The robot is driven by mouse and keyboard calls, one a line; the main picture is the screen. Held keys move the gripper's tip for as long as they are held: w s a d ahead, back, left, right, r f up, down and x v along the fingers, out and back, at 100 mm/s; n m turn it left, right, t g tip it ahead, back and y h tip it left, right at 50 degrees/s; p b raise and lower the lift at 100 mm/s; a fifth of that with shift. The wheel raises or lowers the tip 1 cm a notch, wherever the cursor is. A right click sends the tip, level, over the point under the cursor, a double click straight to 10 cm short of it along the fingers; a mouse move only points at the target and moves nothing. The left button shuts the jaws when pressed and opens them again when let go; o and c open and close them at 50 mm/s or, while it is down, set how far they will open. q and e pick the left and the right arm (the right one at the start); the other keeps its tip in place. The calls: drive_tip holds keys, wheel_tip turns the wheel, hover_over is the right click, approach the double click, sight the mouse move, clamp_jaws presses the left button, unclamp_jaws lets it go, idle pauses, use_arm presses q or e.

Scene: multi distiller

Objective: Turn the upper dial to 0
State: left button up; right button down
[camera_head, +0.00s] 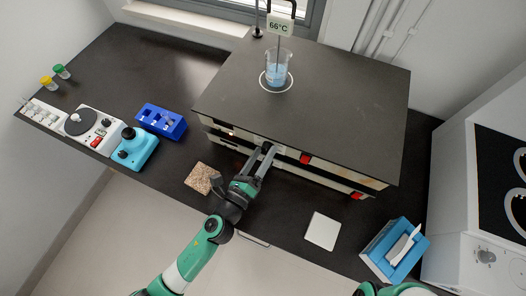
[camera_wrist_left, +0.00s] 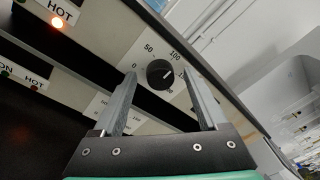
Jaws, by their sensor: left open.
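The upper dial (camera_wrist_left: 160,74) is a round black knob on the pale front panel of the upper hot plate. Its scale shows 0, 50 and 100, with further marks partly hidden by a finger. A small light mark on the knob faces right, away from the 0. My left gripper (camera_head: 262,151) is open at the hot plate's front. In the left wrist view its fingers (camera_wrist_left: 159,76) stand either side of the dial, with gaps visible; contact is not seen. In the head view the dial is not clearly visible. Only part of my right arm shows; its gripper is out of frame.
The upper hot plate (camera_head: 350,105) carries a beaker (camera_head: 276,75) of blue liquid under a 66°C display (camera_head: 279,27). A lower panel (camera_wrist_left: 95,103) sits beneath. A white tile (camera_head: 322,230) and blue box (camera_head: 383,246) lie right.

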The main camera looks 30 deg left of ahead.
use_arm(q)
drive_tip(key=shift+w, duration=0.2)
clamp_jaws()
idle(0.3)
drive_tip(key=shift+f, duration=0.1)
